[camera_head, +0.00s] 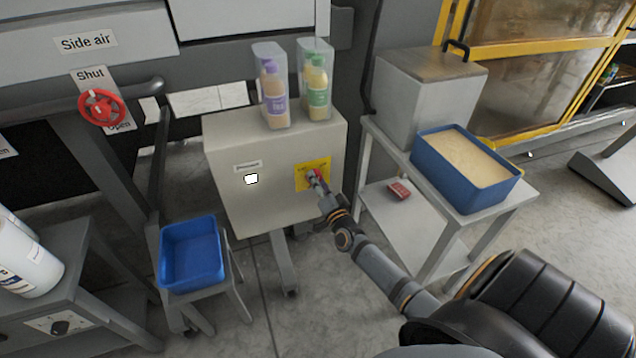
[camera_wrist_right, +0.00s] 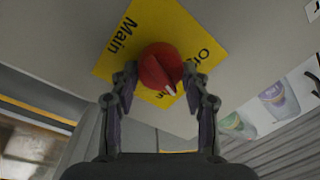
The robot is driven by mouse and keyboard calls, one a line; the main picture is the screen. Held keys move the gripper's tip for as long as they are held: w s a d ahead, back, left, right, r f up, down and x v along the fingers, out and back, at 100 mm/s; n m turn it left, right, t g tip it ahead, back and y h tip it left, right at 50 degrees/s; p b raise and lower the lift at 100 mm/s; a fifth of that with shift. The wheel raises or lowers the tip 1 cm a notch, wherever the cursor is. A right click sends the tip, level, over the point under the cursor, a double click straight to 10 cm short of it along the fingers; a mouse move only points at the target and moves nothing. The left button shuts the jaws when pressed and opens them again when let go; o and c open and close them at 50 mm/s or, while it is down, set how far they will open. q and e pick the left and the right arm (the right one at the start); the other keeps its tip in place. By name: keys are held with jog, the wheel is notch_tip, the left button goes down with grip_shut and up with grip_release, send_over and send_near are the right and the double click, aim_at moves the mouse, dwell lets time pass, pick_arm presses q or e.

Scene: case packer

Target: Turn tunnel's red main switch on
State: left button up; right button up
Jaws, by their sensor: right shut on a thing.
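The red main switch (camera_wrist_right: 158,64) is a round knob on a yellow plate (camera_wrist_right: 120,50) marked "Main", with other lettering partly hidden. In the wrist view its ridge and white pointer tip slant to the lower right. In the head view the yellow plate (camera_head: 325,164) is on the front of a beige cabinet (camera_head: 225,150), and the switch is mostly hidden behind my gripper. My right gripper (camera_head: 316,177) is at the switch, with one finger on each side of the knob, shut on it. My left gripper is not in view.
Two bottles in clear holders (camera_head: 270,85) stand on the cabinet. A white lit square (camera_head: 251,179) is on its front. A blue bin (camera_head: 191,254) stands at lower left, a filled blue crate (camera_head: 465,165) on a bench at right. A red valve wheel (camera_head: 101,108) is at upper left.

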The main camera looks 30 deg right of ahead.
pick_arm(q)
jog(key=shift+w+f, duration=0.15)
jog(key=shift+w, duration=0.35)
pick_arm(e)
jog(key=shift+f+m+h, duration=0.15)
jog(key=shift+m+h, duration=0.15)
jog(key=shift+m, duration=2.4)
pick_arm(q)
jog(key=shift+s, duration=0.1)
pick_arm(e)
jog(key=o, duration=1.2)
jog(key=shift+c, duration=0.2)
jog(key=r+v, duration=0.1)
jog(key=v, duration=1.1)
jog(key=shift+f, duration=0.5)
jog(key=shift+a, duration=0.1)
